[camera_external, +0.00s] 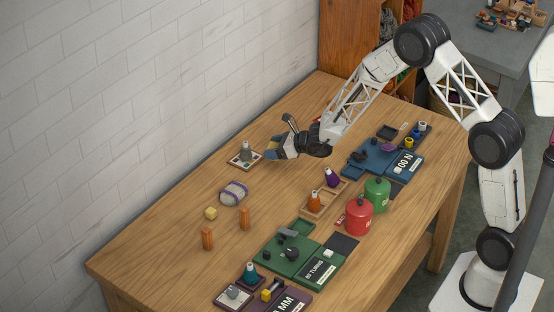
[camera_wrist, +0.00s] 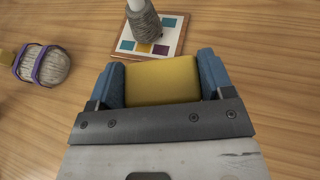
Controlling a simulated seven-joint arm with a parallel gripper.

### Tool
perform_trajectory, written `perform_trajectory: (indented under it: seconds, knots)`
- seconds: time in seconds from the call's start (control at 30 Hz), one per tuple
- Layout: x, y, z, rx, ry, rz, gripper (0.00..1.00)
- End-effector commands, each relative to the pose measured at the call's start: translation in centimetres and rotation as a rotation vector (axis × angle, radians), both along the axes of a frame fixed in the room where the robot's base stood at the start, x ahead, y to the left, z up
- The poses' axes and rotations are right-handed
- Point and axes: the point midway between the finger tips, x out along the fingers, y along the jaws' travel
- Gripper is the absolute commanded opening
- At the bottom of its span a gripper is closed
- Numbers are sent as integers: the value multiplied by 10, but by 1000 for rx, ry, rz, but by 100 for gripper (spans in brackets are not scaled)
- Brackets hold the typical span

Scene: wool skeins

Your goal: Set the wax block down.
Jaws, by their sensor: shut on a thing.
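The yellow wax block (camera_wrist: 162,82) is between the two blue fingers of my gripper (camera_wrist: 162,80) in the wrist view, and the gripper is shut on it. In the external view my gripper (camera_external: 272,148) is above the far-left part of the wooden table, just right of a colour-patch card. The block itself is mostly hidden by the fingers there. How high it is above the table is hard to tell.
A grey cone stands on the colour-patch card (camera_external: 234,160), close ahead of the gripper. A banded wool skein (camera_external: 234,193) and a small yellow block (camera_external: 211,213) lie nearer. Bare wood lies around the gripper.

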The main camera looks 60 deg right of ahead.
Motion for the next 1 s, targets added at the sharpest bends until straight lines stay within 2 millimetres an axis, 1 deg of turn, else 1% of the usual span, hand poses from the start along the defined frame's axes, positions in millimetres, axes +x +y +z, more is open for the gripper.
perform_trajectory:
  seconds: [0.13, 0.47, 0.57, 0.67, 0.9, 1.0]
  knots:
    - [0, -3, 0, 0, 0, -7, 49]
    - [0, 0, 0, 0, 0, -4, 49]
    - [0, 8, 0, 1, 0, -4, 49]
    - [0, 20, -1, 0, 0, -2, 49]
    - [0, 54, 0, 0, 0, -3, 49]
    - [0, 63, -1, 0, 1, -4, 49]
